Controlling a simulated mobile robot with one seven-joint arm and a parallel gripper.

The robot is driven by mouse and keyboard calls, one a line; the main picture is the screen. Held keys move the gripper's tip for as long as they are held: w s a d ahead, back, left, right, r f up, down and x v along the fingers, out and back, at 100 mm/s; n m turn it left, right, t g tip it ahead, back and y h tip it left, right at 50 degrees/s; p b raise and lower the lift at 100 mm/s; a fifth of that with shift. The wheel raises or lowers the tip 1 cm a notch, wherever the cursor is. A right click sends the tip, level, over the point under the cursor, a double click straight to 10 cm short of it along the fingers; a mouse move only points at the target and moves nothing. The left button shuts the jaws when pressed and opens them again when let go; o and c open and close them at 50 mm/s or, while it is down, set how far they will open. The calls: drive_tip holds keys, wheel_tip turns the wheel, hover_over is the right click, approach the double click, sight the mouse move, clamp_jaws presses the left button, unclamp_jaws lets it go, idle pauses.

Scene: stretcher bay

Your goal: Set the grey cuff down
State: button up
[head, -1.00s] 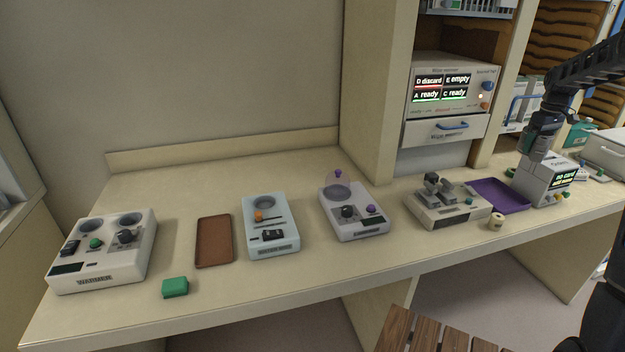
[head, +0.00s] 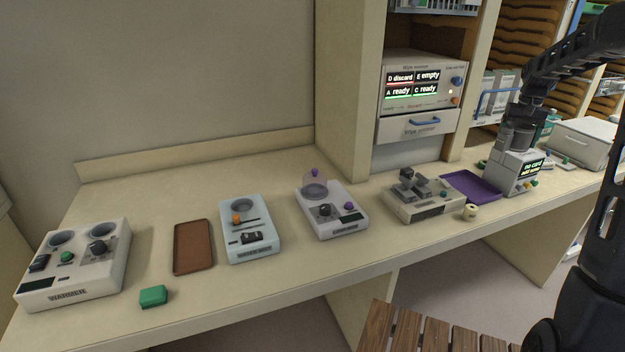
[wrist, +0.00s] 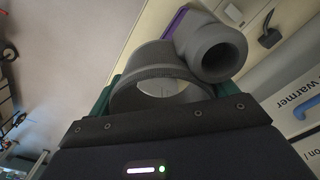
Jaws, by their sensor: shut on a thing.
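The grey cuff is a thick ring with a short tube on its side. It fills the middle of the wrist view (wrist: 210,50). My gripper (wrist: 172,90) is shut on it, with green fingers showing at either side of the ring. In the head view my gripper (head: 519,128) is at the right, above or in front of a white box with a lit green-text screen (head: 517,172). The cuff is small and dark there and hard to tell from the gripper. I cannot tell the gap between it and the box.
A purple tray (head: 474,187) lies left of the box, with a small cream roll (head: 470,212) near it. A grey-topped device (head: 424,200) stands further left. A brown tray (head: 193,247) and a green block (head: 153,296) lie at the left. The counter's front strip is mostly clear.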

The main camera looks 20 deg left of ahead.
drive_tip(key=s+a+r+n, duration=0.1)
drive_tip(key=s+a, duration=0.3)
drive_tip(key=a, duration=0.9)
drive_tip(key=s+a+r+n, duration=0.15)
drive_tip(key=s+a, duration=0.25)
drive_tip(key=a, duration=0.8)
drive_tip(key=s+a+n, duration=0.2)
drive_tip(key=s+a, duration=0.2)
drive_tip(key=a, duration=0.9)
drive_tip(key=s+a+r, duration=0.2)
drive_tip(key=a+r, duration=0.1)
drive_tip(key=a, duration=0.6)
drive_tip(key=s+a+r, duration=0.2)
drive_tip(key=a+r, duration=0.1)
drive_tip(key=a, duration=0.5)
drive_tip(key=s+a+r, duration=0.2)
drive_tip(key=a+r, duration=0.1)
drive_tip(key=a, duration=0.6)
drive_tip(key=w+a+f+m, duration=0.2)
drive_tip(key=w+a+f, duration=0.1)
drive_tip(key=a+f, duration=0.95)
drive_tip(key=shift+s+a+f+m, duration=0.55)
drive_tip(key=shift+a+f, duration=0.8)
drive_tip(key=shift+f, duration=2.45)
drive_tip(key=shift+s+a+f+m, duration=0.6)
drive_tip(key=shift+a+f, duration=0.75)
drive_tip(key=shift+f, duration=2.4)
drive_tip(key=shift+s+a+f+m, duration=0.55)
drive_tip(key=shift+a+f, duration=0.8)
drive_tip(key=shift+f, duration=2.45)
